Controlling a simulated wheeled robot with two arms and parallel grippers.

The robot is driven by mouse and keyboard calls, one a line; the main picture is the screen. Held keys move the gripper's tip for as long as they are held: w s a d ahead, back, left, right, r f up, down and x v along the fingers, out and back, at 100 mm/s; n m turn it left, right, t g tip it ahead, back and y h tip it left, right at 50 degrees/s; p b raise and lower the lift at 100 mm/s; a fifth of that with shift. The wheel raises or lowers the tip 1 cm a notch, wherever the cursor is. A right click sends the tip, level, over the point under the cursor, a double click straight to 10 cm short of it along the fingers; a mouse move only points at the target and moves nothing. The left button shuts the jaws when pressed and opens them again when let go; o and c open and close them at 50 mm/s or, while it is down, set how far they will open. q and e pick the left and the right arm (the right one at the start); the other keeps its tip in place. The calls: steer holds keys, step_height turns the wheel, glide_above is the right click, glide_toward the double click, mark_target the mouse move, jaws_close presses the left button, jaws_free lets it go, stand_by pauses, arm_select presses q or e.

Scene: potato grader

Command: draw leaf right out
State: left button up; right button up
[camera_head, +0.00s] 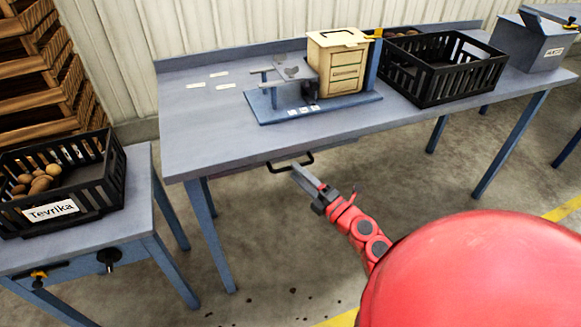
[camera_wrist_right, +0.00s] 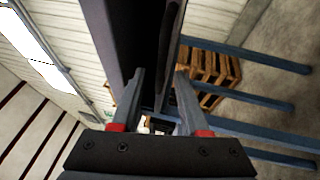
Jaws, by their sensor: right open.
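The black handle (camera_head: 290,163) sits under the front edge of the middle grey table (camera_head: 205,135). Only a thin strip of the leaf (camera_head: 331,146) seems to show there; the rest is hidden under the tabletop. My right gripper (camera_head: 298,170) is at the handle's near side, its fingers pointing toward it. In the right wrist view the two fingers (camera_wrist_right: 160,75) are apart, with a dark bar (camera_wrist_right: 171,45) ahead of and between their tips. I cannot tell whether they touch it. My left gripper is not in view.
A grader with a wooden box (camera_head: 337,65) and a black crate (camera_head: 440,68) stand on the middle table. A side table at left holds a crate of potatoes (camera_head: 90,165). Open floor (camera_head: 290,265) lies in front of the middle table.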

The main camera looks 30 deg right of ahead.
mark_target(291, 168)
steer(key=shift+x, duration=1.7)
steer(key=shift+c, duration=0.2)
steer(key=shift+f, duration=0.1)
jaws_close()
